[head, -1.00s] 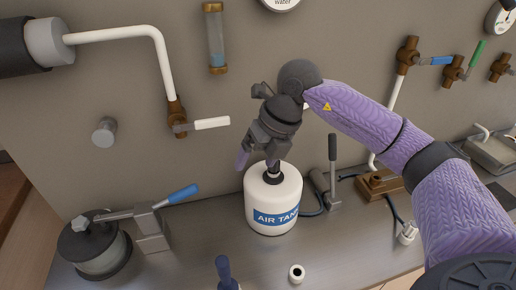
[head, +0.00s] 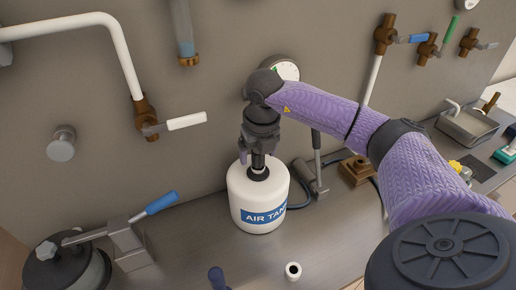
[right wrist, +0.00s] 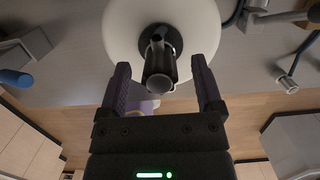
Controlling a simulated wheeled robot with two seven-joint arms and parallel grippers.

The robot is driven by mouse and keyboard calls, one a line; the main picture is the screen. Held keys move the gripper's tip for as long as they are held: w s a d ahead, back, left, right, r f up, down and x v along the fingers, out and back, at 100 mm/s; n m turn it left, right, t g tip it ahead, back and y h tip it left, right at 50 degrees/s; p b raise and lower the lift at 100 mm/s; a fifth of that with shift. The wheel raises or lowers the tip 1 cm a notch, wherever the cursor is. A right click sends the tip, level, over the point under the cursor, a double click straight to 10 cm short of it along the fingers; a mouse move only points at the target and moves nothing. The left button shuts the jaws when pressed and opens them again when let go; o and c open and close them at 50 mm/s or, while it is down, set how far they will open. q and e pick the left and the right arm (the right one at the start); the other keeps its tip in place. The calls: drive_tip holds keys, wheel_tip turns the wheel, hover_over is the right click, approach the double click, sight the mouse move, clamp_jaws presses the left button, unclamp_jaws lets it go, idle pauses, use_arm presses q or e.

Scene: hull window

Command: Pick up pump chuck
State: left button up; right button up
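The white air tank (head: 257,206), with a blue label, stands upright on the bench. A dark fitting (right wrist: 161,70) with a grey tubular end stands on the tank's neck; it looks like the pump chuck, but I cannot be sure. My right gripper (head: 258,155) points down right above the tank. In the right wrist view its fingers (right wrist: 162,82) are spread on either side of the fitting, with visible gaps. In the head view the gripper mostly hides the fitting. My left gripper is not in view.
A lever device (head: 317,171) and a brown block (head: 357,171) stand just right of the tank. A clamp with a blue handle (head: 161,203) is at left. A small white ring (head: 293,271) lies in front. A valve with a white handle (head: 187,121) is on the wall.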

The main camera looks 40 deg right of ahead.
clamp_jaws()
idle(0.4)
drive_tip(key=shift+r, duration=0.1)
